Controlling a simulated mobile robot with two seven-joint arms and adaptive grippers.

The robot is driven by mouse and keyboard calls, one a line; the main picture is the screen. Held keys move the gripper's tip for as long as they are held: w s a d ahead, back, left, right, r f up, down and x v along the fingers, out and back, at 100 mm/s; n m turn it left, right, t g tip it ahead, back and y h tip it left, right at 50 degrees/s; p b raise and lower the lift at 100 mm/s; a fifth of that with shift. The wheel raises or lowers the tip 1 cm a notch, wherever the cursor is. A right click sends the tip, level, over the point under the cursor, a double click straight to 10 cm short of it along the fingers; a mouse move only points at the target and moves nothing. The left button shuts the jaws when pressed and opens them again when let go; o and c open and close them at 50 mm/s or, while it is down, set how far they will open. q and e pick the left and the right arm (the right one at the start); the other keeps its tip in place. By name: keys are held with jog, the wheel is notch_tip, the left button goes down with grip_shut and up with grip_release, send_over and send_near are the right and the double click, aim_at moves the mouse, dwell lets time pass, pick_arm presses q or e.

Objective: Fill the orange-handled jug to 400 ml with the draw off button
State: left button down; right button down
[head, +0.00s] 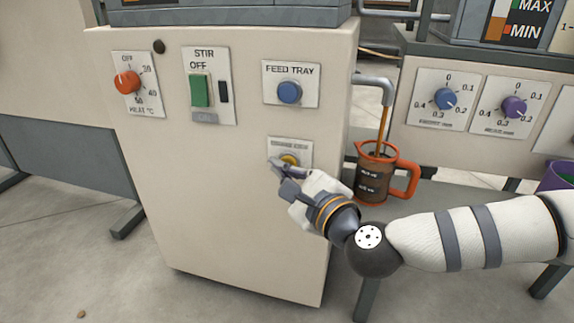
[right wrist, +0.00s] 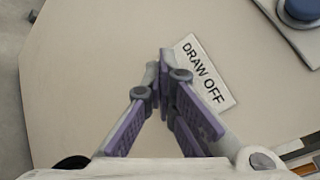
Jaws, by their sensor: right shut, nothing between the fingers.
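The orange-handled jug (head: 371,180) stands upright under the grey bent spout (head: 376,80) at the cabinet's right side. A thin brown stream (head: 384,122) runs from the spout into the jug; its markings are too small to read. The yellow draw off button (head: 290,159) is on the lower cabinet front, partly behind my right gripper (head: 276,170). That gripper is shut and empty, its fingertips at the button. In the right wrist view the shut fingers (right wrist: 165,62) point at the DRAW OFF label (right wrist: 205,75) and hide the button. My left gripper is out of view.
Above the button are a blue feed tray button (head: 289,93), a green stir switch (head: 200,90) and an orange heat knob (head: 127,82). Blue (head: 445,99) and purple (head: 514,107) knobs sit on the right panel. A purple vessel (head: 557,177) stands at the right edge.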

jog(key=shift+s+a+p, duration=0.25)
jog(key=shift+s+p, duration=0.1)
jog(key=shift+s, duration=0.4)
jog(key=shift+s, duration=0.1)
jog(key=s, duration=0.1)
jog(key=s+a+p, duration=0.1)
jog(key=s, duration=0.1)
jog(key=s+p, duration=0.1)
jog(key=shift+s+a, duration=0.3)
dwell(0.6)
